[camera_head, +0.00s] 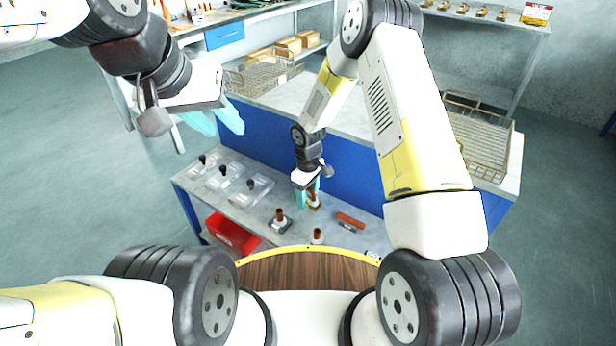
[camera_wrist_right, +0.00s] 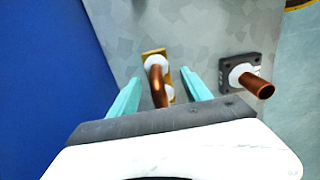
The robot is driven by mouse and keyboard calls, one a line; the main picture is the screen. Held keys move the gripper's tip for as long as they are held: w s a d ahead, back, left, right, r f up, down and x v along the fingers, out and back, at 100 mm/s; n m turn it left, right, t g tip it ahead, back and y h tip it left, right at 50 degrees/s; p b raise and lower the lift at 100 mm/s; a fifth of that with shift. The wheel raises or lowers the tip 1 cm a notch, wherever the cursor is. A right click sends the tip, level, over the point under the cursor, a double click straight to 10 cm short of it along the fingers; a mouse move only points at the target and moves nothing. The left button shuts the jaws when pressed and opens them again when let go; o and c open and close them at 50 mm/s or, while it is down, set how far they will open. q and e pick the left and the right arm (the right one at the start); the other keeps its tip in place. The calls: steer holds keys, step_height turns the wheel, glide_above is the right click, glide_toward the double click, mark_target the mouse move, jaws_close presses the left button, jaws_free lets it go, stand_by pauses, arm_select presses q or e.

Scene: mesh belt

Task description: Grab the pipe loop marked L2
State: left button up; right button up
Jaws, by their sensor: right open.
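A bent copper pipe loop with white collars on a brass plate (camera_wrist_right: 157,80) lies between the fingers of my right gripper (camera_wrist_right: 160,78) in the right wrist view. The gripper is open, one teal finger on each side, and I see no contact. In the head view my right gripper (camera_head: 305,203) points down over the low grey shelf, with the loop (camera_head: 314,199) partly hidden by its fingers. No L2 marking is readable. My left gripper (camera_head: 216,119) is open and empty, raised at the upper left.
A copper pipe stub on a dark square base (camera_wrist_right: 251,78) stands beside the loop; it also shows in the head view (camera_head: 280,218). Another stub (camera_head: 317,235) and a red-brown piece (camera_head: 349,220) are near. A blue panel (camera_head: 345,172) rises behind. A red bin (camera_head: 232,234) is left.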

jaws_close()
stand_by(1.3)
